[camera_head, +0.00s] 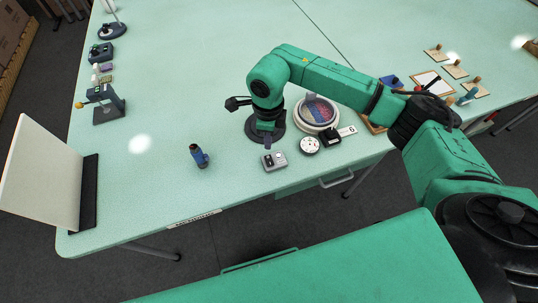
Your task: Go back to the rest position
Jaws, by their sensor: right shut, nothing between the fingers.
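My right arm comes in from the right edge and reaches across the table (200,110), with its wrist bent down. My right gripper (267,138) is shut and empty, pointing down near the table's front part. Whether the fingers touch anything below cannot be told. A small grey box (274,161) lies just in front of the gripper. My left gripper is not in view.
Right of the gripper are a white-rimmed round frame (302,107), a white dial (309,145) and a black block (330,138). A dark cylinder with a blue part (198,155) stands left. An upright white panel (42,175) is at far left. The table's middle left is clear.

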